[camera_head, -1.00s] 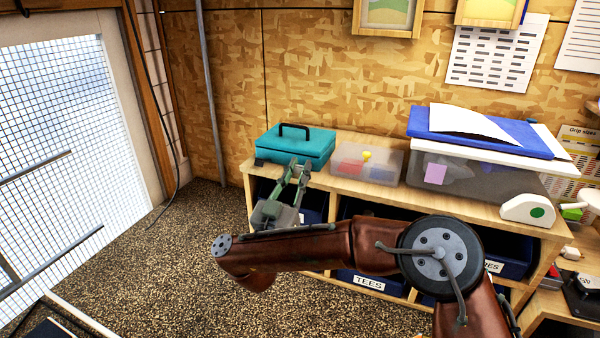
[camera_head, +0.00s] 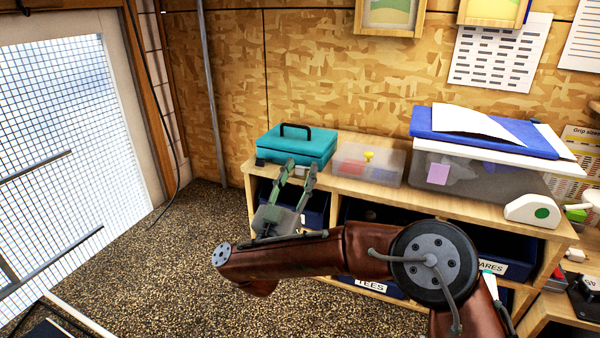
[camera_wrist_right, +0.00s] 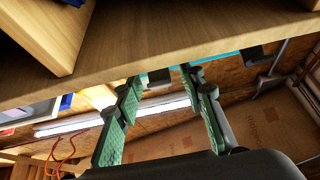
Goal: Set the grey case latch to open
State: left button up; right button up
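A teal case (camera_head: 297,146) with a black handle stands shut at the left end of the wooden shelf top. A dark latch (camera_head: 260,162) shows low at its front left; a second is largely hidden behind my fingers. In the wrist view, a strip of the teal case (camera_wrist_right: 231,53) shows past the shelf edge, with a dark latch (camera_wrist_right: 255,58) on it. I cannot tell the latch settings. My right gripper (camera_head: 298,167) is open and empty, just in front of the shelf edge and case front. It also shows in the wrist view (camera_wrist_right: 160,80). My left gripper is out of view.
A clear box (camera_head: 367,165) with coloured pieces stands right of the case. A larger clear bin (camera_head: 480,180) with a blue lid stands further right. The shelf unit's front edge (camera_head: 400,198) lies close to my right arm. The floor at left is clear.

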jog(key=shift+s, duration=0.1)
jog(key=v, duration=1.2)
jog(key=shift+d, duration=0.15)
